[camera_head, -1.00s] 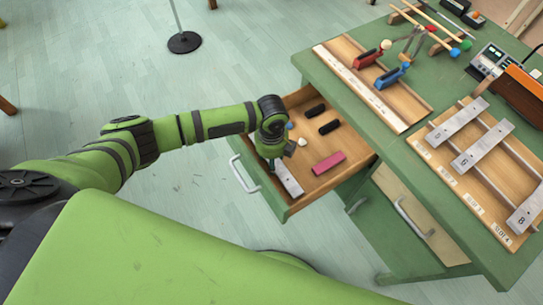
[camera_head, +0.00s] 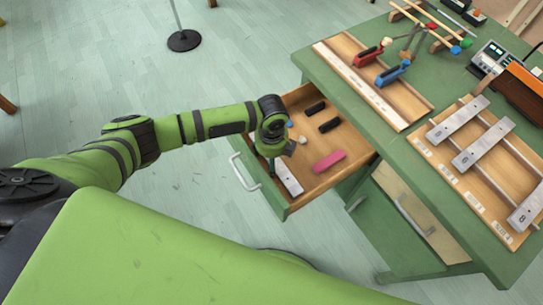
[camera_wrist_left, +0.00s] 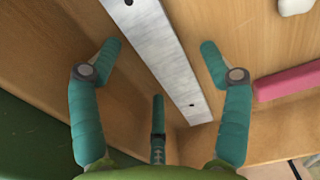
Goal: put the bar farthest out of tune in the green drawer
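A silver metal bar (camera_head: 289,178) lies in the open green drawer (camera_head: 312,203), near its front left end. My left gripper (camera_head: 275,160) is over the drawer at that bar. In the left wrist view the bar (camera_wrist_left: 160,50) runs between my spread fingers (camera_wrist_left: 158,58), with gaps on both sides, so the gripper is open. Three more silver bars lie on the wooden rack on the bench: an upper one (camera_head: 458,120), a middle one (camera_head: 483,145) and a lower one (camera_head: 526,208). My right gripper is out of view.
The drawer also holds a pink block (camera_head: 329,161), two black blocks (camera_head: 330,126) (camera_head: 315,108) and a small white piece (camera_head: 302,140). On the green bench are a wooden tray (camera_head: 385,108), red and blue handled tools (camera_head: 392,74), and a meter box (camera_head: 489,60).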

